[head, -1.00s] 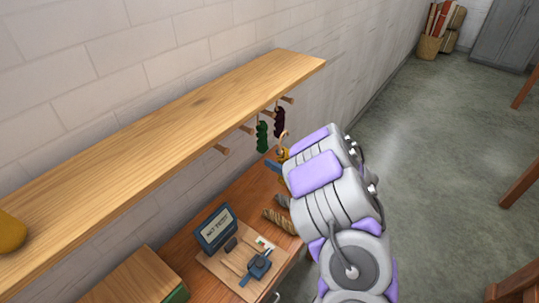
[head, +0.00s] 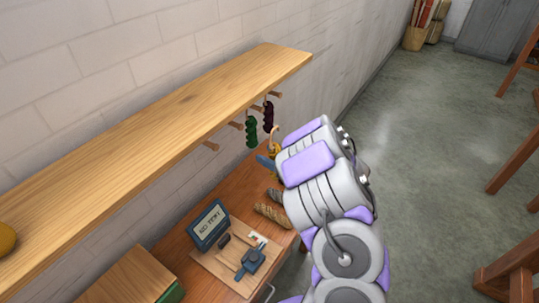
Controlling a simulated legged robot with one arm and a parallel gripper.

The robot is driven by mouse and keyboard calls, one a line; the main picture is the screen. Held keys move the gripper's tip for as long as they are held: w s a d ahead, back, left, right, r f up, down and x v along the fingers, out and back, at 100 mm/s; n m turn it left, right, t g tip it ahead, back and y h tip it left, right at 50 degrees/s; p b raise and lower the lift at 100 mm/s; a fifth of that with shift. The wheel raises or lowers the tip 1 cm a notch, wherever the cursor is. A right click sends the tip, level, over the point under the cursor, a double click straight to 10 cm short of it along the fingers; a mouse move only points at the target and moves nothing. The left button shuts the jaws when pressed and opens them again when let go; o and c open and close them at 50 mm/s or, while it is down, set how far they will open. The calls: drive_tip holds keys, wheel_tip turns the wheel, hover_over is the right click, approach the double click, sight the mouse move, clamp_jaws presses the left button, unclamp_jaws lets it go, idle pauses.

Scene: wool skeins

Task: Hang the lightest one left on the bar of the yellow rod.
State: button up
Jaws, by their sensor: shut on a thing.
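My gripper (head: 276,150) is mostly hidden behind my own arm, below the right end of the shelf. It is shut on a mustard-yellow skein (head: 273,148) with a tan loop at its top; only part of this skein shows, and a blue piece shows beside it. A green skein (head: 251,132) and a dark purple skein (head: 268,117) hang from pegs to its left. A grey skein (head: 274,193) and a tan-brown skein (head: 272,215) lie on the table below. I cannot tell which rod is yellow.
A wooden shelf (head: 150,130) runs along the wall above the pegs. On the table (head: 190,213) stand a dark blue display (head: 210,224) and a board with a small blue device (head: 252,260). A wooden box (head: 140,278) is at the lower left.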

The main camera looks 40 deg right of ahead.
drive_tip(key=shift+s+a, duration=0.1)
drive_tip(key=shift+a, duration=0.05)
drive_tip(key=shift+s+a+b, duration=0.3)
drive_tip(key=shift+a, duration=0.5)
drive_tip(key=shift+s+a+b, duration=0.25)
drive_tip(key=shift+a+b, duration=0.05)
drive_tip(key=shift+a, duration=0.45)
drive_tip(key=b+v, duration=0.2)
drive_tip(key=v, duration=1.2)
drive_tip(key=shift+b, duration=0.35)
